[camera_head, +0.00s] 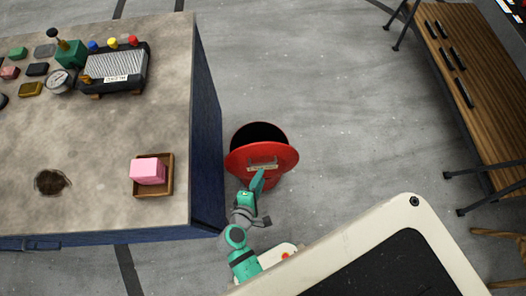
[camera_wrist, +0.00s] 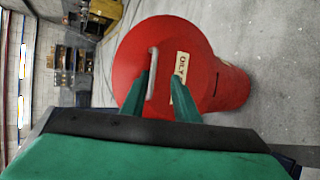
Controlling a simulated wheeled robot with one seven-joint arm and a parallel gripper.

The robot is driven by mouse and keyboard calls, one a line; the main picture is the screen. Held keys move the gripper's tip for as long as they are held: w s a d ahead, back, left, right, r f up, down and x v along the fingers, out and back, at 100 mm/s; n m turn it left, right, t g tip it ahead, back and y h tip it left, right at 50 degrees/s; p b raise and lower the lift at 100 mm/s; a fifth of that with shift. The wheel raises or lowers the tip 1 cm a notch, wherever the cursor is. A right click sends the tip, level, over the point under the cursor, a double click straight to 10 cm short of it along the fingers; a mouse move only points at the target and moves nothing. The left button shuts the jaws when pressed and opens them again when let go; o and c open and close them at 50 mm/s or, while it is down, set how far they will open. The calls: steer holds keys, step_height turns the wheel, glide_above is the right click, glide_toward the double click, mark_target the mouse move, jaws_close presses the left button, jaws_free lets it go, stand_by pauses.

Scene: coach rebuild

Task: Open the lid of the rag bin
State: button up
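The rag bin is a red round bin standing on the floor; its body shows in the wrist view (camera_wrist: 234,88). In the head view its red lid (camera_head: 283,157) is tilted, and a dark opening (camera_head: 258,134) shows behind it. The lid has a pale label and, in the wrist view, a thin light handle (camera_wrist: 152,70). My gripper (camera_head: 260,174) is at the lid's near side. In the wrist view its two green fingers (camera_wrist: 160,76) are apart, with the handle between them, close to the left finger. I cannot tell whether they touch it.
A workbench (camera_head: 110,200) with a blue side stands close to the left of the bin. It holds a pink block (camera_head: 148,171) in a wooden tray and several tools. A wooden table (camera_head: 480,80) is at the right. The floor behind the bin is clear.

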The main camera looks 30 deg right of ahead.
steer(key=v, duration=0.5)
steer(key=shift+w, duration=0.15)
stand_by(0.3)
